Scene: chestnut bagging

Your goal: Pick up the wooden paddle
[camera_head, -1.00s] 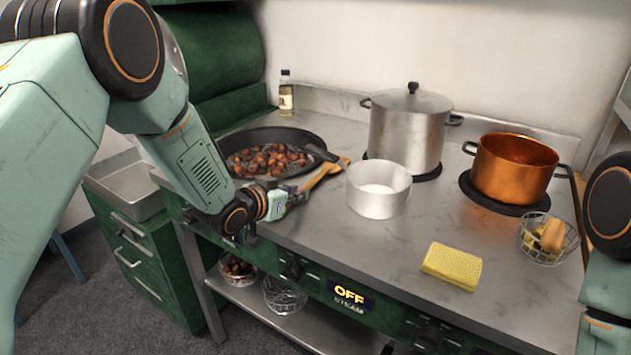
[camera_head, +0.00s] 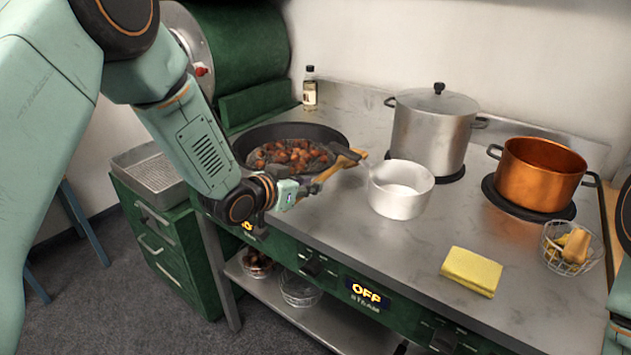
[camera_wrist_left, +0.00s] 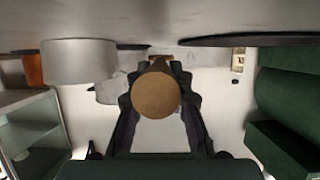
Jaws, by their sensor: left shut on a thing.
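The wooden paddle (camera_head: 338,166) is a light brown stick held at its near end, slanting up to the right past the frying pan's rim. In the left wrist view its round wooden end (camera_wrist_left: 157,93) sits between my fingers. My left gripper (camera_head: 307,188) is shut on the paddle at the counter's front edge, just right of and below the pan. The frying pan (camera_head: 245,135) is black and holds chestnuts (camera_head: 290,153). The far part of the paddle lies in front of the pan's dark handle. My right gripper is out of view.
A white saucepan (camera_head: 400,200) stands close right of the paddle. A steel stockpot (camera_head: 430,135) and a copper pot (camera_head: 540,175) stand behind. A yellow sponge (camera_head: 472,270) and a wire basket (camera_head: 570,265) lie right. The front middle counter is bare.

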